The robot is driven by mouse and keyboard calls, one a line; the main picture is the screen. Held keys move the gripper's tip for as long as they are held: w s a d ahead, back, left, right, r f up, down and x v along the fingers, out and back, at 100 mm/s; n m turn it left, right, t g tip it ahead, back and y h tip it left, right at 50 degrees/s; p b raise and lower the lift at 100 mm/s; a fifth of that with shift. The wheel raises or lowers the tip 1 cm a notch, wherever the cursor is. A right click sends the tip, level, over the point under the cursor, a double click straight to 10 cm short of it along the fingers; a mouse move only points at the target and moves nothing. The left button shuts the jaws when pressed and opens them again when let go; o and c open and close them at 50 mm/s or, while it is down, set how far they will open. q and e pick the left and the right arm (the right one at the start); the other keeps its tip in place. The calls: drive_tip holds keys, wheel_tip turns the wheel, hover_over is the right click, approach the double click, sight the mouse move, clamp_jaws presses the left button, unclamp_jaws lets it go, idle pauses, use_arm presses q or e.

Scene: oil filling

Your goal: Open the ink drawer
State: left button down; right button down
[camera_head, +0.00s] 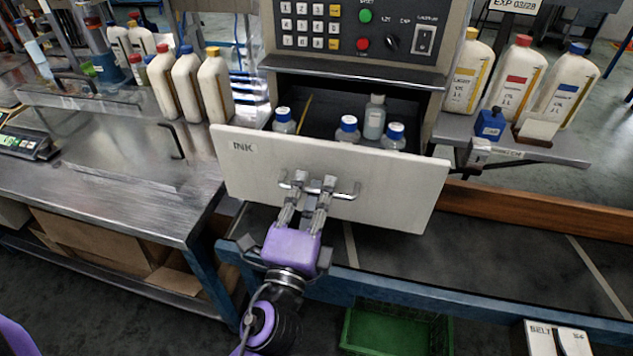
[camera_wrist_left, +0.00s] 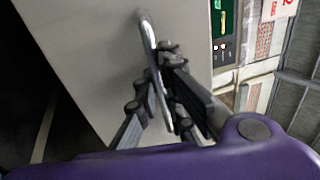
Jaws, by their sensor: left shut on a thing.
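The ink drawer (camera_head: 330,165) has a pale front marked "INK" and stands pulled out below the control panel, with its inside showing in the head view. Its metal bar handle (camera_head: 345,190) runs across the front. My left gripper (camera_head: 313,186) is shut on the handle, near its left part. In the left wrist view the handle (camera_wrist_left: 150,40) passes between the fingers of my left gripper (camera_wrist_left: 172,100). Small bottles with blue caps and a grey bottle (camera_head: 374,118) stand inside the drawer. My right gripper is not in view.
A control panel (camera_head: 350,28) with keypad and buttons is above the drawer. Several white bottles stand on the left bench and on the right shelf (camera_head: 540,145). A green crate (camera_head: 395,330) is on the floor below. The metal table (camera_head: 110,190) at left is mostly clear.

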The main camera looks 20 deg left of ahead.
use_arm(q)
drive_tip(key=shift+s, duration=0.5)
drive_tip(key=c, duration=2.2)
unclamp_jaws()
drive_tip(key=shift+o, duration=0.4)
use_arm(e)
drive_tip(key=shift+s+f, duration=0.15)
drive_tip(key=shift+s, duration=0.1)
